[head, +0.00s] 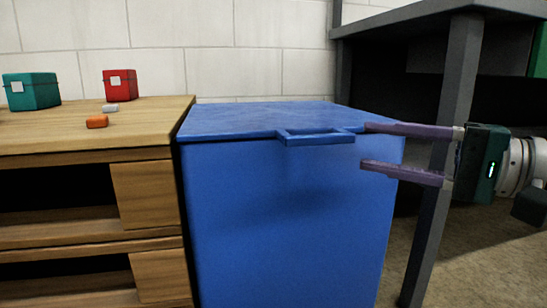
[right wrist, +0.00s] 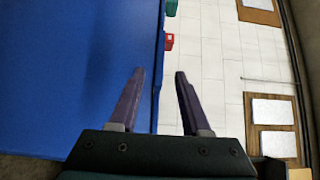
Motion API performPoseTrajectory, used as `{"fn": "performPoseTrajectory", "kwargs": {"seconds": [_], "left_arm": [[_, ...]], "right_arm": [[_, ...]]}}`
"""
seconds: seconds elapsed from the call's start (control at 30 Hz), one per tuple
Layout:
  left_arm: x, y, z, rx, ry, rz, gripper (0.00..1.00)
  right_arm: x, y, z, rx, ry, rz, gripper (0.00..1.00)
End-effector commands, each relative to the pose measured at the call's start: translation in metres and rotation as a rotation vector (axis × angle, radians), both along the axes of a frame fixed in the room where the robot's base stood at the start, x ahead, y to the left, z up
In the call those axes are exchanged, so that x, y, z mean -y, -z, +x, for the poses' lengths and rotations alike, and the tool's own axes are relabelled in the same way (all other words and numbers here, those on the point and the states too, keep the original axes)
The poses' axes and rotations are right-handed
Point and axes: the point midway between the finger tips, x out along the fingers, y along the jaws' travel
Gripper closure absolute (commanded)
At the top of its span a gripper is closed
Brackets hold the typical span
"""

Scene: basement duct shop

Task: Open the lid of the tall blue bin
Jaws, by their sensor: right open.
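The tall blue bin (head: 290,225) stands in the middle of the head view, with its flat lid (head: 240,117) lying closed on top. A blue loop handle (head: 315,140) sticks out from the lid's front edge. My right gripper (head: 366,146) comes in from the right, open and empty. Its purple fingers point left, one about level with the lid edge and one below it, with the tips short of the handle. In the right wrist view the open fingers (right wrist: 160,72) lie either side of the bin's blue edge (right wrist: 158,100). My left gripper is not in view.
A wooden shelf unit (head: 150,154) stands close against the bin's left side, with a teal box (head: 32,91), a red box (head: 120,83) and small blocks on top. A dark metal table's leg (head: 441,170) stands to the right. A pale block wall is behind.

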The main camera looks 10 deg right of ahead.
Motion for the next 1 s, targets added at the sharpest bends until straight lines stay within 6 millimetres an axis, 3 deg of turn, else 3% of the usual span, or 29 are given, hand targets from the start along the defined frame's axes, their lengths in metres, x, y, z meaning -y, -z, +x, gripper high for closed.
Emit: {"fn": "performPoseTrajectory", "kwargs": {"seconds": [0.4, 0.83, 1.0], "left_arm": [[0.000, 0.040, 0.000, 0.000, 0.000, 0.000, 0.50], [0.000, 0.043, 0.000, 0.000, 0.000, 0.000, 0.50], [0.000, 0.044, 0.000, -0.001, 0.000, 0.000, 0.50]], "right_arm": [[-0.055, 0.003, 0.050, -0.001, -0.002, 0.002, 0.53], [-0.064, 0.000, 0.059, -0.003, -0.002, -0.002, 0.53], [-0.064, 0.000, 0.059, -0.003, -0.002, -0.002, 0.72]]}}
